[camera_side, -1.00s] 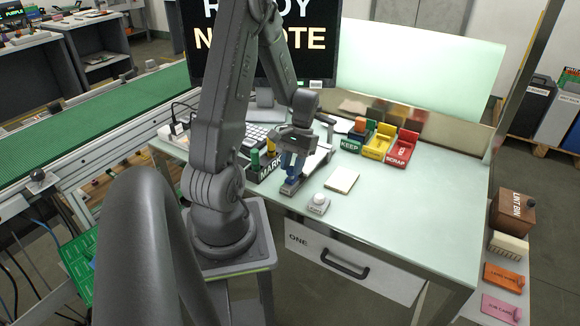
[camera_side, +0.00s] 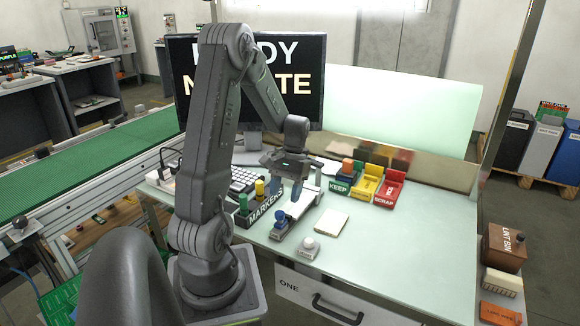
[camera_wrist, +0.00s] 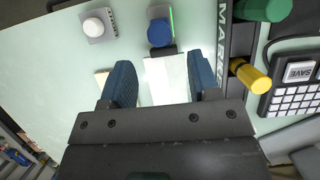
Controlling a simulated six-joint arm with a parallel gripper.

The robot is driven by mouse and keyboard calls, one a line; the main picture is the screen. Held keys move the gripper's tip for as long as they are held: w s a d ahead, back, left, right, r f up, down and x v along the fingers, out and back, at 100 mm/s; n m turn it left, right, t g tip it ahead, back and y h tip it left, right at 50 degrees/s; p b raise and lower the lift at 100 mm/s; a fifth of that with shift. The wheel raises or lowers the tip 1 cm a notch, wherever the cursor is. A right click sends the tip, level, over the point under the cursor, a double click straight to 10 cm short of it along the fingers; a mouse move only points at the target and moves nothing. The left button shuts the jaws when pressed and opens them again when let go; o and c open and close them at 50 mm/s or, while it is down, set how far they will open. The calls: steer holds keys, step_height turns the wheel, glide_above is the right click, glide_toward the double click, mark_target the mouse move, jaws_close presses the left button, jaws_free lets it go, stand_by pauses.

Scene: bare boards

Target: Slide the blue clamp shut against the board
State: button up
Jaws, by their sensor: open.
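The blue clamp (camera_side: 280,228) is a blue round knob on a small grey base on the pale bench. In the wrist view its knob (camera_wrist: 160,33) is at top centre, with a green strip beside it. Its dark jaw (camera_wrist: 163,51) is at the near edge of the white board (camera_wrist: 168,80); I see no clear gap between them. My gripper (camera_side: 284,190) is open and empty above the board, behind the clamp. In the wrist view its blue fingers (camera_wrist: 160,80) stand apart on either side of the board, clear of the knob.
A white button on a grey base (camera_side: 309,247) and a cream pad (camera_side: 331,222) lie right of the clamp. The MARKERS holder (camera_side: 262,208) and keyboard (camera_side: 243,180) stand left. KEEP (camera_side: 340,183) and SCRAP (camera_side: 386,193) bins are behind. The bench's right side is clear.

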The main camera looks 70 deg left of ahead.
steer(key=v, duration=0.9)
steer(key=shift+d+r, duration=0.1)
steer(key=w+d+r+m+t+y, duration=0.1)
steer(key=d+r+m+t+y, duration=0.2)
steer(key=d, duration=0.7)
steer(key=d+r+m+t+y, duration=0.1)
steer(key=d+r+m+t, duration=0.3)
steer(key=d, duration=0.7)
steer(key=s+d+r+m+t, duration=0.1)
steer(key=s+d, duration=0.3)
steer(key=d, duration=0.4)
steer(key=shift+r+m+t+h, duration=0.35)
steer(key=shift+m+t+h, duration=0.05)
steer(key=shift+m, duration=0.1)
